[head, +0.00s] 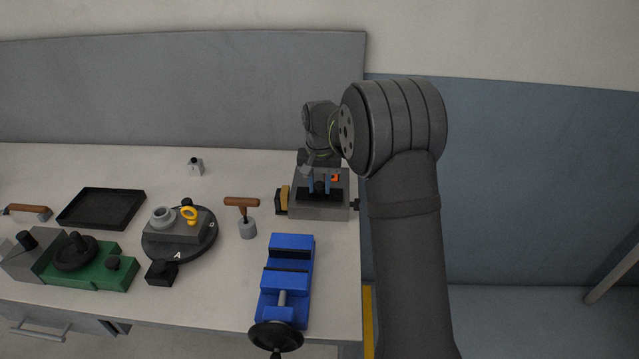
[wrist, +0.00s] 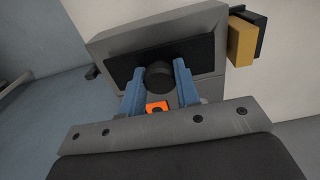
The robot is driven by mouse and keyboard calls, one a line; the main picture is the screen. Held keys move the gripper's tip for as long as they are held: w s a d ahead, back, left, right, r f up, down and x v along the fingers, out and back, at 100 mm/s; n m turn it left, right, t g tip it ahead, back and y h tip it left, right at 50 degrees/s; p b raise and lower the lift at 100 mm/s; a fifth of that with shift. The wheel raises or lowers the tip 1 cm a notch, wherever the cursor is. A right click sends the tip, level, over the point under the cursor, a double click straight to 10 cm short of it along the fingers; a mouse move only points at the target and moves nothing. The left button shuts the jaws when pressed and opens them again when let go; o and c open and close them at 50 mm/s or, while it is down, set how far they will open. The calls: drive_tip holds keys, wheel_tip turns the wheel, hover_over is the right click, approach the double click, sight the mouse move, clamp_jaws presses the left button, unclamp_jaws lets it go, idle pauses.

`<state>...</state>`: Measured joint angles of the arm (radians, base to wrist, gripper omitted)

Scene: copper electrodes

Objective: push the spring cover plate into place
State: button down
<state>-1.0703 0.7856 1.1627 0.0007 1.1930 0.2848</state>
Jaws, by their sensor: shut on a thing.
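The spring cover plate, seen as a black plate (wrist: 203,53) with a round black knob (wrist: 159,77), lies against the face of a grey block (wrist: 110,38). My gripper (wrist: 160,82) has its two blue fingers closed on the knob, one on each side. In the head view my gripper (head: 319,184) reaches down onto the black plate (head: 305,197) on top of the grey block (head: 318,212). A small orange part (wrist: 157,106) shows between the fingers. I cannot tell whether the plate is fully seated.
A tan and black piece (wrist: 241,42) sticks out at the block's side. A blue vise (head: 289,250) stands in front, with a wooden-handled tool (head: 248,228) to its left. A turntable (head: 158,258), black tray (head: 100,208) and green fixture (head: 95,265) stand further left.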

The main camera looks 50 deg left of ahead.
drive_tip(key=shift+f, duration=0.5)
idle(0.4)
drive_tip(key=c, duration=1)
unclamp_jaws()
drive_tip(key=shift+r, duration=0.2)
drive_tip(key=shift+r, duration=2.35)
wheel_tip(320, 180, up, 17)
drive_tip(key=shift+r, duration=0.2)
